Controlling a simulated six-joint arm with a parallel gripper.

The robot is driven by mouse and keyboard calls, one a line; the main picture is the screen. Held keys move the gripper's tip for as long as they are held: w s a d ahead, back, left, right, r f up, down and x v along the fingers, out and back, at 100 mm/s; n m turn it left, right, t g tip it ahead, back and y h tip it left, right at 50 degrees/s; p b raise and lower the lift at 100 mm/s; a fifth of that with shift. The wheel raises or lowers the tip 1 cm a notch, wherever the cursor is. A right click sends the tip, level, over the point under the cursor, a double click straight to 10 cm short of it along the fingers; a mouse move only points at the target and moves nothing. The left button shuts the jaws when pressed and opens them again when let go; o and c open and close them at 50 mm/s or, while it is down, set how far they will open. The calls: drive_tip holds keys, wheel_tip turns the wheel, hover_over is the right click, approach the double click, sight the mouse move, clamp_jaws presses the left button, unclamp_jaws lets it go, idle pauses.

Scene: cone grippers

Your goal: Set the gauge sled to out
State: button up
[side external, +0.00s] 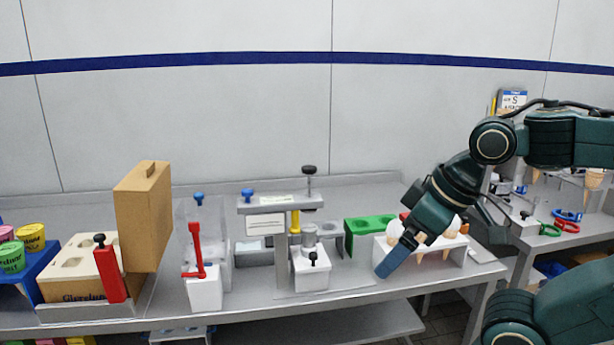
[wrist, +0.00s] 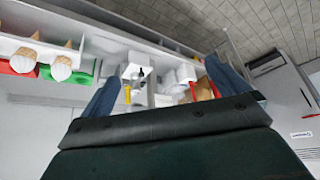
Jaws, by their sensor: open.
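The gauge stand (side external: 281,240) is a grey post with a crossbar, a white label and a black-knobbed plunger, in the middle of the bench in the side view. The likely gauge sled is a white block (side external: 311,275) with a small black knob on its front, low at the stand's right. It seems to show in the wrist view as a white block (wrist: 134,70). My gripper (side external: 388,264) points down and left, to the right of the sled and apart from it. Its blue fingers are spread and empty in the wrist view (wrist: 161,72). One finger hides the other in the side view.
A white rack (side external: 455,255) with cones stands behind and beside my gripper. A green holder (side external: 368,228) is behind it. Left of the stand are a white block with a red lever (side external: 196,260) and a cardboard box (side external: 70,270). Bare bench (side external: 350,278) lies between sled and gripper.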

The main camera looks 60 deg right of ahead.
sight(314, 254)
drive_tip(key=shift+c, duration=0.2)
drive_tip(key=shift+w, duration=0.1)
drive_tip(key=c, duration=0.7)
drive_tip(key=shift+w+d+r, duration=0.1)
drive_tip(key=shift+w, duration=0.15)
drive_tip(key=c, duration=0.4)
drive_tip(key=shift+g, duration=0.3)
drive_tip(key=w+d, duration=0.1)
drive_tip(key=w, duration=0.1)
drive_tip(key=w+d, duration=0.1)
drive_tip(key=w, duration=0.2)
drive_tip(key=w+d, duration=0.1)
drive_tip(key=w, duration=0.2)
drive_tip(key=shift+w+d+r, duration=0.1)
drive_tip(key=shift+r, duration=0.2)
drive_tip(key=shift+c, duration=0.8)
drive_tip(key=w+d+f, duration=0.2)
drive_tip(key=w+d, duration=0.4)
drive_tip(key=w, duration=0.1)
drive_tip(key=shift+w+f+g, duration=0.2)
drive_tip(key=shift+w+g, duration=0.1)
drive_tip(key=shift+w, duration=0.1)
drive_tip(key=shift+w+f, duration=0.1)
drive_tip(key=shift+f, duration=0.05)
drive_tip(key=shift+x, duration=6.7)
